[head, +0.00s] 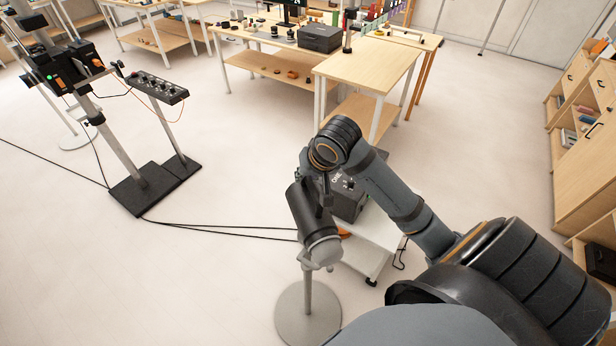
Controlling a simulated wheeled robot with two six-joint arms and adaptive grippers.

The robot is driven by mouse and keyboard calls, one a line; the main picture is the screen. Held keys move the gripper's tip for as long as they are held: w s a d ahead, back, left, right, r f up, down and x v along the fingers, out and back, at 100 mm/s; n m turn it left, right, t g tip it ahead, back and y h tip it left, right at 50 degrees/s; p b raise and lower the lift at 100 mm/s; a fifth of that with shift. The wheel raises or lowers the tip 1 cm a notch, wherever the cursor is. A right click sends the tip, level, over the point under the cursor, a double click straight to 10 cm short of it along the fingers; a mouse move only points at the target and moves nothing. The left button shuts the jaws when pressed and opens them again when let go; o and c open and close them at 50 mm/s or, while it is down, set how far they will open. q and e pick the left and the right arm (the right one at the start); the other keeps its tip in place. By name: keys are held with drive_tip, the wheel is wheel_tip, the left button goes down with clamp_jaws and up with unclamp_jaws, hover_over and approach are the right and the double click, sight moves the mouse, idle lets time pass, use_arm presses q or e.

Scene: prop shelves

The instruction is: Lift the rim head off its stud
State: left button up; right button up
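The rim head (312,217) appears as a dark cylindrical lamp with a paler lower end. It sits tilted at the top of a grey stand (309,292) with a round floor base. The stud joint under the lamp is small and partly hidden. My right gripper (326,197) reaches down from the wrist and lies against or just over the upper right side of the lamp. Its fingers are small and dark against the lamp, so I cannot tell whether they are open or closed on it. My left gripper is not in view.
A black box (349,203) sits on a low white cart (376,236) just right of the lamp. Black cables (222,231) cross the floor to the left. A wooden table (370,65) stands behind, and shelves (588,130) line the right.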

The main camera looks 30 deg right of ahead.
drive_tip(key=o, duration=0.4)
drive_tip(key=shift+f, duration=0.2)
drive_tip(key=v, duration=0.6)
drive_tip(key=shift+w+d, duration=0.1)
drive_tip(key=shift+v, duration=0.85)
